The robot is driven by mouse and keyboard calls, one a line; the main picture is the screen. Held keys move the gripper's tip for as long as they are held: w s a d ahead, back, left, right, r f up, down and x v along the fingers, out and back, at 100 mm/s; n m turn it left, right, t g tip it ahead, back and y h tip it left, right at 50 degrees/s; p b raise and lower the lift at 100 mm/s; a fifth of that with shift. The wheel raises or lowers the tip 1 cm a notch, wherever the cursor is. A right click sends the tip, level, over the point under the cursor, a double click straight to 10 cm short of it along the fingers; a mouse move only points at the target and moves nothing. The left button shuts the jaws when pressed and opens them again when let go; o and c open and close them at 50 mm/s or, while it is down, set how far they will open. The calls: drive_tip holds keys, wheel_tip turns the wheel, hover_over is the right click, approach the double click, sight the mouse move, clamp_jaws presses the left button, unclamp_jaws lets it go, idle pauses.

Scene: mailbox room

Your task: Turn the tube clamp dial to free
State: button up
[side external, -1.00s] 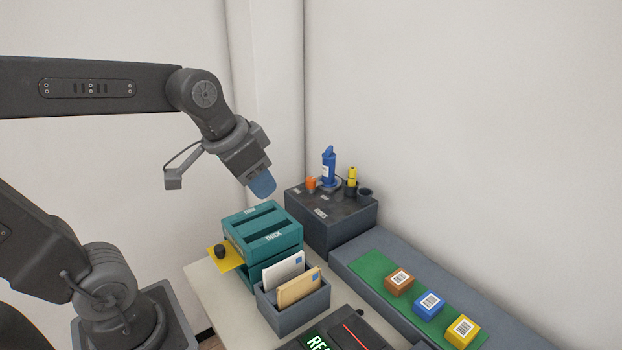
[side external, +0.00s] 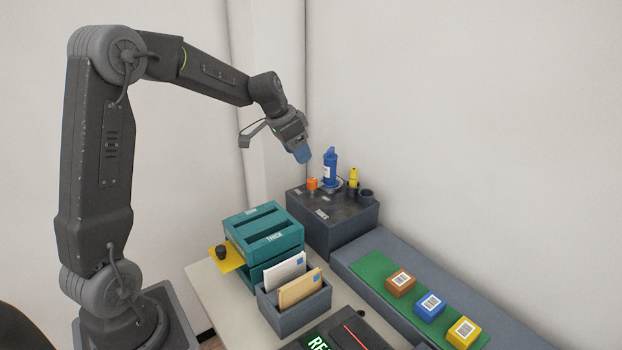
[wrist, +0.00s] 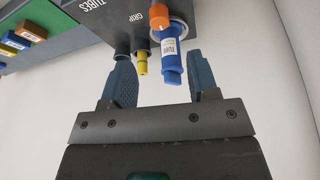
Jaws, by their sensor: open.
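A dark block (side external: 334,220) stands at the back of the table. On it, an orange knob (side external: 312,184), which looks like the clamp dial, sits left of an upright blue tube (side external: 330,168) with a white label. My gripper (side external: 302,156) is above the knob and left of the tube's top, touching neither. In the wrist view, the jaws of my gripper (wrist: 157,62) are spread and empty, with the blue tube (wrist: 172,62) and a yellow piece (wrist: 141,60) showing between them. The orange knob (wrist: 159,16) is beyond, at the top. Its setting is not readable.
The yellow piece (side external: 353,177) and a dark empty cup stand right of the blue tube. Teal trays (side external: 262,236) and a grey letter box (side external: 297,310) stand in front. Brown, blue and yellow parcels lie on a green strip (side external: 372,276) at right.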

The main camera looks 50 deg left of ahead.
sight(312, 180)
drive_tip(key=x, duration=1)
drive_tip(key=shift+s, duration=0.1)
drive_tip(key=c, duration=0.9)
drive_tip(key=shift+d+r+n, duration=0.1)
drive_tip(key=shift+n, duration=0.2)
drive_tip(key=n+y, duration=0.1)
drive_tip(key=n, duration=0.2)
drive_tip(key=n+y, duration=0.1)
drive_tip(key=n, duration=0.1)
drive_tip(key=shift+d+n+y, duration=0.1)
drive_tip(key=shift+n+y, duration=0.2)
drive_tip(key=shift+n, duration=0.1)
drive_tip(key=n+g+y, duration=0.1)
drive_tip(key=n, duration=0.2)
drive_tip(key=n+g+y, duration=0.1)
drive_tip(key=n, duration=0.2)
drive_tip(key=shift+n, duration=0.4)
